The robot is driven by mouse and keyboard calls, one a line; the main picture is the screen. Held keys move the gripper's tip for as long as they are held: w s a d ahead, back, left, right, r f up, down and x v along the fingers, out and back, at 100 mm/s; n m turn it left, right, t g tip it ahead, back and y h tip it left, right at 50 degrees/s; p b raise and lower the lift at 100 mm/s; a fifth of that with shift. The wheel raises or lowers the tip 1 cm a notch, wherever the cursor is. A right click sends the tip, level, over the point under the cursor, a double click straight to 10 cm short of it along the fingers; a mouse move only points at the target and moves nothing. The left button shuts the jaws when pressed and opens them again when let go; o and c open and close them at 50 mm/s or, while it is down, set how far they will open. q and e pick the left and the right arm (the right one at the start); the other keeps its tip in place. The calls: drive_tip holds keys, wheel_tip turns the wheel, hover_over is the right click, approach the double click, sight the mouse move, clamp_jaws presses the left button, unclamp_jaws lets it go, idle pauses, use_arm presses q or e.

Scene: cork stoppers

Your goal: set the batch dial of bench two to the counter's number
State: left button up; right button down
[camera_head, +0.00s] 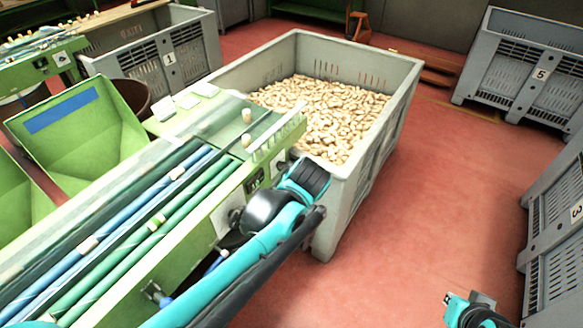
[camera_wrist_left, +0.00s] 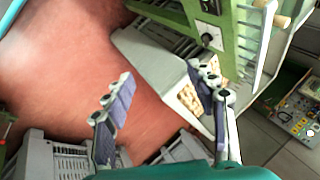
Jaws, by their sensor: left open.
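The batch dial is a small dark knob (camera_wrist_left: 209,38) on a pale plate on the green bench side in the left wrist view. My left gripper (camera_wrist_left: 161,76) is open and empty, its two fingers wide apart. The dial is beyond the right fingertip, apart from it. In the head view the pale plate (camera_head: 222,214) is partly covered by my left arm, and the dial's setting is not readable. A small dark counter window (camera_head: 255,181) is on the bench above the plate; its number is too small to read. Part of my right gripper (camera_head: 468,311) shows at the bottom edge.
A large grey crate (camera_head: 388,135) full of corks (camera_head: 325,112) stands beside the bench end, close to my left wrist. Green and blue rollers (camera_head: 150,230) run along the bench. Crates marked 1 (camera_head: 150,62), 5 (camera_head: 515,72) and 3 (camera_head: 560,215) stand around.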

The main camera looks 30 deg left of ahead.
sight(284, 166)
use_arm(q)
drive_tip(key=w+a+f+m+g+y, duration=0.1)
drive_tip(key=w+a+f+m+y, duration=0.2)
drive_tip(key=w, duration=0.5)
drive_tip(key=w+a+f+m+g+y, duration=0.1)
drive_tip(key=w+a+m+y, duration=0.35)
drive_tip(key=w, duration=0.35)
drive_tip(key=w+f+m+g+y+p, duration=0.1)
drive_tip(key=w+f+m+y, duration=0.15)
drive_tip(key=f, duration=0.35)
drive_tip(key=w+f+m+g+y, duration=0.1)
drive_tip(key=f+m+y, duration=0.25)
drive_tip(key=f, duration=0.25)
drive_tip(key=shift+y, duration=0.45)
drive_tip(key=a, duration=0.3)
drive_tip(key=a+b, duration=0.1)
drive_tip(key=a, duration=0.2)
drive_tip(key=shift+w+f, duration=0.1)
drive_tip(key=shift+w, duration=0.1)
drive_tip(key=shift+w+a+b, duration=0.1)
drive_tip(key=shift+a+b, duration=0.2)
drive_tip(key=shift+a, duration=0.45)
drive_tip(key=c, duration=1.2)
